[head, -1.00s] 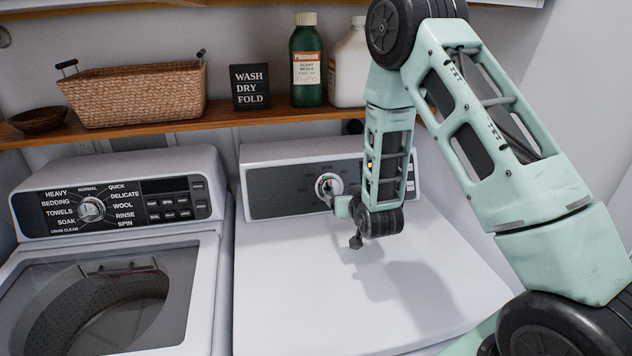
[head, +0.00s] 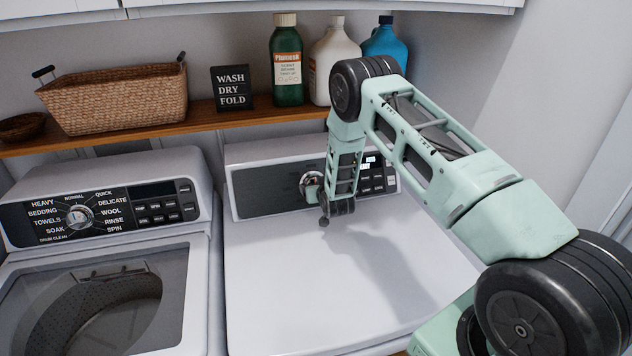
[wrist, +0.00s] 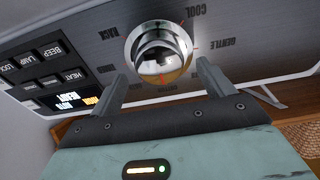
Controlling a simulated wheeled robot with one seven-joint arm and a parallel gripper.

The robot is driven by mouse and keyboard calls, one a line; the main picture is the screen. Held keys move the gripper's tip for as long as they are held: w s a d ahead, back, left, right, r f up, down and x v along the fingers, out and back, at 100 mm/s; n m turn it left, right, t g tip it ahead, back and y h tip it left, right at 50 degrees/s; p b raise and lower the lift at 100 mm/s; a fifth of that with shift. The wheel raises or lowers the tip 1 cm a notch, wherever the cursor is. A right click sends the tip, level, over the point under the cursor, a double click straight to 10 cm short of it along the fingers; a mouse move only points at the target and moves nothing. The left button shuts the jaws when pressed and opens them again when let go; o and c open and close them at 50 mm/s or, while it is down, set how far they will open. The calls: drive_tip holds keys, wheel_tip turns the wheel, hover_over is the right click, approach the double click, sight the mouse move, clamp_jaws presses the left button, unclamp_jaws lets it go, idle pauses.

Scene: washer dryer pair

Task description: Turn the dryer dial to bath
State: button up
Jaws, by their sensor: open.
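The dryer (head: 330,270) is the white machine on the right, with a dark control panel (head: 262,188) at its back. Its round chrome dial (head: 309,183) is partly hidden behind my gripper in the head view. In the wrist view the dial (wrist: 160,50) lies just ahead of my open gripper (wrist: 158,82), roughly centred between the two fingertips. I cannot tell whether either finger touches it. Labels around the dial read COOL, GENTLE and RACK, turned over in this view; others are hidden or too blurred to read, and I cannot make out a bath label.
Buttons (wrist: 50,75) and a lit display sit beside the dial. The washer (head: 100,250) with its own dial (head: 79,216) stands to the left. A shelf (head: 205,120) above holds a basket (head: 118,97), a sign and several bottles. The dryer top is clear.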

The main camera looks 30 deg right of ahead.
drive_tip(key=shift+x, duration=1.1)
drive_tip(key=shift+c, duration=0.3)
drive_tip(key=c, duration=0.9)
drive_tip(key=shift+f, duration=0.1)
